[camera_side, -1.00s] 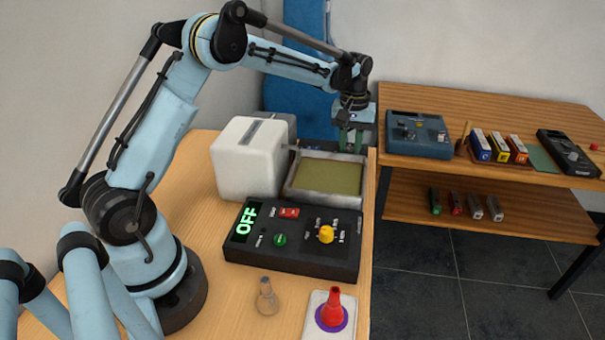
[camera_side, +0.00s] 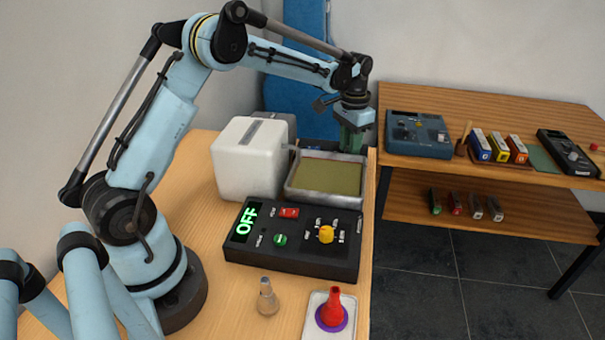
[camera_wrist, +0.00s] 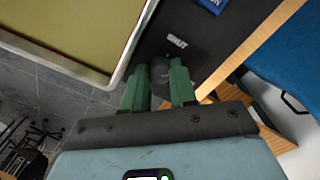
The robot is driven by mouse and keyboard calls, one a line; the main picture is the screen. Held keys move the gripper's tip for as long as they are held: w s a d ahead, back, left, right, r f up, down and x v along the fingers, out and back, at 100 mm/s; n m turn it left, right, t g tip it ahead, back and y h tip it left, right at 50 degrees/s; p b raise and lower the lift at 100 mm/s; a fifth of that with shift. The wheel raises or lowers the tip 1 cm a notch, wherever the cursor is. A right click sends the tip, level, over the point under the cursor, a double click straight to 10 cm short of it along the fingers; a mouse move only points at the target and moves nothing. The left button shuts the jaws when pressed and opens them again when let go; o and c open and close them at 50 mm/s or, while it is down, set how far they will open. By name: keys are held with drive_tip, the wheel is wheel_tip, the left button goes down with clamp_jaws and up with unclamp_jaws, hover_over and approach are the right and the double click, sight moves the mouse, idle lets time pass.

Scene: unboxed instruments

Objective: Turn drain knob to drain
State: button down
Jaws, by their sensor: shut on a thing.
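The drain knob (camera_wrist: 159,68) is a small dark grey knob on a black panel in the wrist view. It sits between the green fingers of my gripper (camera_wrist: 158,78), which is shut on it. In the side view my gripper (camera_side: 352,147) points down at the back right corner of the metal-rimmed tray (camera_side: 297,193). The knob is hidden there behind the gripper and tray. A small white label (camera_wrist: 177,42) lies just past the knob, too small to read with certainty.
A white box (camera_side: 243,165) stands left of the tray. A black control box (camera_side: 290,262) reading OFF lies in front. A flask (camera_side: 267,298) and a red cone-shaped thing (camera_side: 334,310) stand nearer. A shelf table (camera_side: 480,105) with instruments is at the right.

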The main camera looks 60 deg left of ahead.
drive_tip(key=m, duration=0.4)
drive_tip(key=shift+m, duration=0.3)
drive_tip(key=shift+r+m, duration=0.1)
drive_tip(key=shift+m, duration=1.9)
drive_tip(key=c, duration=0.9)
unclamp_jaws()
wheel_tip(320, 180, up, 12)
